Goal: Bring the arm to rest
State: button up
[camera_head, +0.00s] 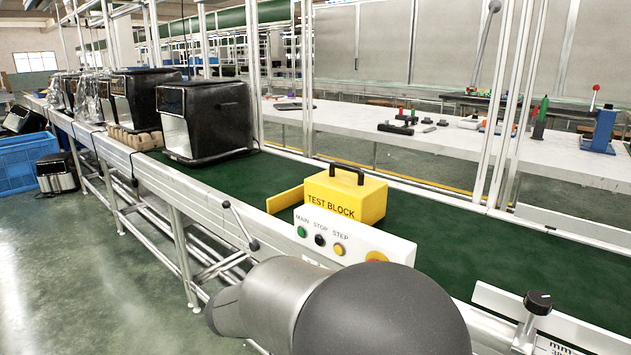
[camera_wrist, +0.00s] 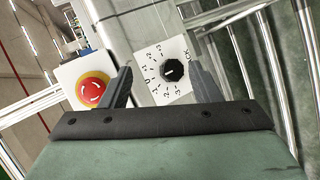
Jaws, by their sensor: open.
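My gripper (camera_wrist: 160,67) shows in the wrist view with its two dark fingers apart and nothing between them. Beyond the fingers is a black dial knob (camera_wrist: 172,70) on a white plate with a numbered scale. It appears in the gap between the fingers, and I cannot tell how far off it is. A red emergency stop button (camera_wrist: 94,91) on a pale box is left of the left finger. In the head view my rounded grey arm covers the bottom middle, and the gripper is out of sight there.
A yellow test block (camera_head: 345,197) stands on the green conveyor belt (camera_head: 430,225), behind a panel with MAIN, STOP and STEP buttons (camera_head: 320,240). A black fryer (camera_head: 205,120) is farther left. A black knob (camera_head: 539,300) is on the near rail at right. Blue crates (camera_head: 25,160) stand far left.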

jog(key=s+d+r+m+g+y+p, duration=0.1)
jog(key=s+d+r+g+y+p, duration=0.4)
jog(key=s+d+r+p, duration=0.55)
jog(key=s+r+m+y+p, duration=0.1)
jog(key=s+r+y+p, duration=0.5)
jog(key=s+r+p, duration=0.4)
jog(key=p, duration=0.2)
jog(key=shift+d+r+m+y+p, duration=0.15)
jog(key=shift+d+m+y+p, duration=0.15)
jog(key=shift+d+y+p, duration=0.1)
